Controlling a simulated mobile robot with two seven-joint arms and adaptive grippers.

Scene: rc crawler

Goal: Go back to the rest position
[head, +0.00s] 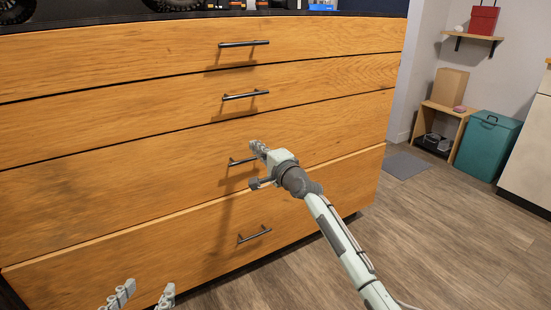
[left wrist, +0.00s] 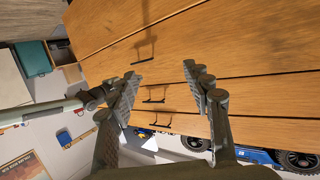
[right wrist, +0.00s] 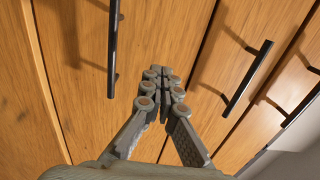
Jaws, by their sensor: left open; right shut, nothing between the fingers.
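My left gripper (head: 146,293) is at the bottom left of the head view, in front of the wooden drawer cabinet. In the left wrist view (left wrist: 163,75) its fingers are spread with nothing between them. My right gripper (head: 256,166) is in front of the third drawer, close to that drawer's black handle (head: 237,161) and partly covering it. In the right wrist view (right wrist: 165,80) its fingertips are together and empty, between two handles. I cannot tell whether it touches the drawer front.
At right, a teal bin (head: 487,145) stands beside a small wooden shelf (head: 450,115). A grey mat (head: 405,165) lies on the floor (head: 450,240), which is clear in front.

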